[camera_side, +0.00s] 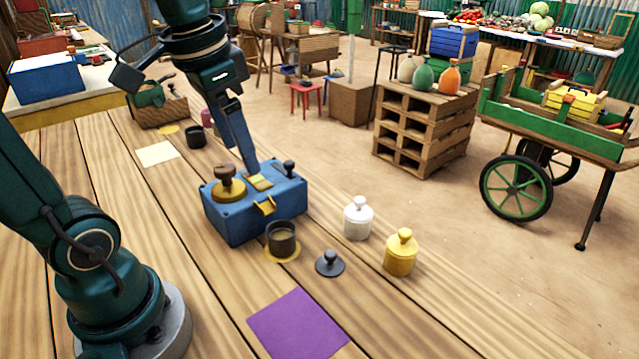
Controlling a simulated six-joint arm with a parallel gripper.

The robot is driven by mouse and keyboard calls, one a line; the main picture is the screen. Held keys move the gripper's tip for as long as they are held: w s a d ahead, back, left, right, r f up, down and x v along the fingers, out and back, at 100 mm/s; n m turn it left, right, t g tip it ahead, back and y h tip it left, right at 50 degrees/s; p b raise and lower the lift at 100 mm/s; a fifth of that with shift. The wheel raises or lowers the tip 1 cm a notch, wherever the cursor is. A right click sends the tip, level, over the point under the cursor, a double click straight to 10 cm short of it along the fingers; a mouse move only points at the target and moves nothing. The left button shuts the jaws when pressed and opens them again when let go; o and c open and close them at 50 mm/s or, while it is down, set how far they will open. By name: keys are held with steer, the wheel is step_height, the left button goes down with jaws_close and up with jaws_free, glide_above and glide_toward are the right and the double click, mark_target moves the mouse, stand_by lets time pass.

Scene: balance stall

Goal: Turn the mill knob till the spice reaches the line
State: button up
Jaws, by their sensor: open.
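The blue mill box (245,222) stands on the plank table. On its top are a brown mill knob (225,174) on a yellow disc, a yellow patch and a small black knob (289,168). A yellow spout (265,206) is on its front. A dark cup (282,240) stands on a yellow disc just below the spout. Something tan shows inside it; I cannot make out a line or the exact level. My gripper (248,165) is open and reaches down at the mill's top, right of the brown knob. I cannot tell whether it touches the mill.
A dark lid (329,263), a white jar (357,218) and a yellow jar (400,252) stand right of the cup. A purple mat (297,328) lies in front. Behind are a cream mat (158,154), another dark cup (196,137) and a basket (160,110).

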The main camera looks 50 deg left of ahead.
steer(key=n+g, duration=0.2)
glide_toward(224, 167)
steer(key=w+d+f, duration=0.1)
steer(key=d, duration=0.2)
steer(key=shift+n+g+h, duration=0.3)
steer(key=shift+n+h, duration=0.1)
steer(key=shift+n, duration=0.3)
steer(key=a+f, duration=0.1)
steer(key=a, duration=0.1)
steer(key=a+f, duration=0.1)
steer(key=shift+s+a+f, duration=0.25)
steer(key=shift+a+f, duration=0.05)
steer(key=shift+a, duration=0.05)
steer(key=shift+f, duration=2.5)
steer(key=shift+c, duration=0.3)
jaws_close()
steer(key=shift+m, duration=2)
steer(key=shift+o, duration=0.3)
jaws_free()
